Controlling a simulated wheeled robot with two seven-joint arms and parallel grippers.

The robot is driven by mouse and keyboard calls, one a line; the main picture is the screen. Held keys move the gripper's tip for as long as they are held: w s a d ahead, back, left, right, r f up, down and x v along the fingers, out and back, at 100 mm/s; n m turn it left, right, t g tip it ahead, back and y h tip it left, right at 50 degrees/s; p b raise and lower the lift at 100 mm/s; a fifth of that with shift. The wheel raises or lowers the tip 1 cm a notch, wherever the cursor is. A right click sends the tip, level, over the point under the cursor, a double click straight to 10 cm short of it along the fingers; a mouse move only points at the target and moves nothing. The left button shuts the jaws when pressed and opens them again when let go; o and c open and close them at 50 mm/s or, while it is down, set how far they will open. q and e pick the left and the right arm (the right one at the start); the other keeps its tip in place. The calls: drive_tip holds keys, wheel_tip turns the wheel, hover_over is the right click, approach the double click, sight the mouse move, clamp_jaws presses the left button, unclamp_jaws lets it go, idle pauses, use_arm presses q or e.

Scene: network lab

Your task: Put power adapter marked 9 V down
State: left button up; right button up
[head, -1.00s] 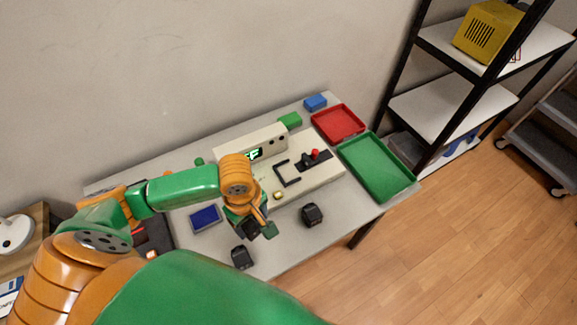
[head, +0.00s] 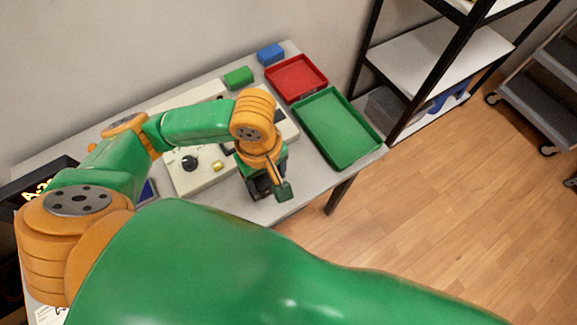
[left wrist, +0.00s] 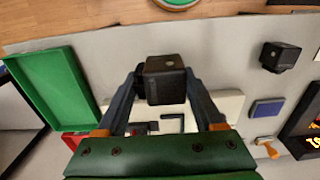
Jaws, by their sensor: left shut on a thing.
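My left gripper (head: 268,190) is over the front part of the table, near the right end of the pale test panel (head: 204,180). In the left wrist view, the left gripper (left wrist: 166,95) has its two fingers on either side of a black, boxy power adapter (left wrist: 166,80) and is shut on it. A dark shape shows just behind its left side; I cannot tell what it belongs to. No 9 V marking is readable. In the head view the gripper mostly hides the adapter, and contact with the table cannot be told. My right gripper is not in view.
A second black adapter (left wrist: 281,56) stands apart on the table, near a blue pad (left wrist: 267,108). The green tray (head: 350,154) and red tray (head: 297,78) lie at the table's right end. Green (head: 238,77) and blue (head: 270,54) blocks sit at the back.

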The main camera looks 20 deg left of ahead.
use_arm(q)
drive_tip(key=b, duration=0.2)
hover_over(291, 174)
drive_tip(key=f, duration=0.7)
drive_tip(key=shift+s, duration=0.2)
drive_tip(key=f, duration=0.3)
drive_tip(key=shift+w, duration=0.25)
drive_tip(key=shift+f, duration=0.25)
drive_tip(key=o, duration=1.5)
drive_tip(key=shift+f, duration=0.1)
drive_tip(key=shift+o, duration=0.2)
